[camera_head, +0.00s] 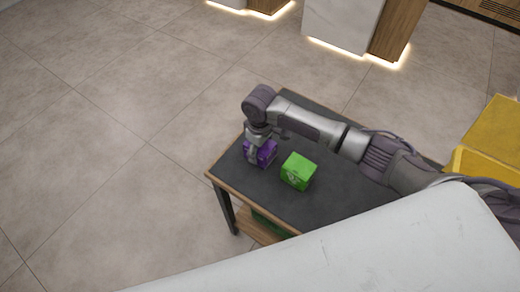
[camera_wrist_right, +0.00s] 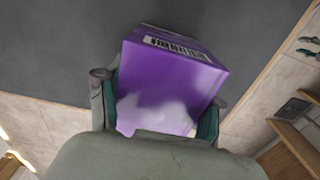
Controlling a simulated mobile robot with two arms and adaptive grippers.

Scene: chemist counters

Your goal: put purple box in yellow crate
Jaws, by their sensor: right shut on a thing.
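The purple box (camera_head: 262,153) is at the far left part of the dark table, under my right gripper (camera_head: 259,140). In the right wrist view the purple box (camera_wrist_right: 172,80) fills the middle, with a barcode on its upper edge. The fingers of my right gripper (camera_wrist_right: 158,110) are on both sides of it, shut on it. I cannot tell whether the box touches the table. The yellow crate (camera_head: 490,135) is at the right edge of the head view, partly cut off. My left gripper is not in view.
A green box (camera_head: 298,171) stands on the dark table (camera_head: 330,205), just right of the purple box. My right arm reaches across the table from the right. A lower wooden shelf shows under the table. Lit counters stand at the back, with open floor between.

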